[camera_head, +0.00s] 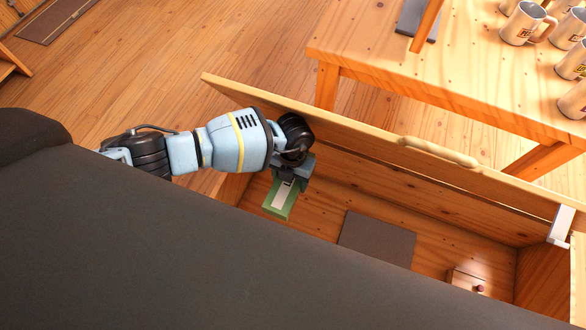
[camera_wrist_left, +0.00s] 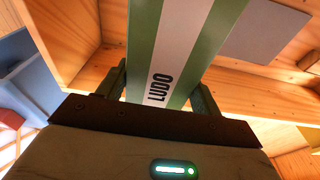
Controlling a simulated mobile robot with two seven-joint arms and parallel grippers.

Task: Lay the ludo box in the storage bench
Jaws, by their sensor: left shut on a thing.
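The ludo box (camera_head: 279,199) is green with a pale stripe; in the left wrist view (camera_wrist_left: 185,45) the word LUDO shows on it. My left gripper (camera_head: 290,180) is shut on the box and holds it within the opening of the storage bench (camera_head: 440,205), toward the bench's left end. Whether the box touches the bench floor I cannot tell. The bench is wooden, and its lid (camera_head: 350,130) stands raised on the far side. My right gripper is not in view.
A dark flat panel (camera_head: 377,240) lies on the bench floor, right of the box. A small wooden box with a knob (camera_head: 466,280) sits farther right inside. Behind the lid, a wooden table (camera_head: 460,75) bears several mugs (camera_head: 522,24).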

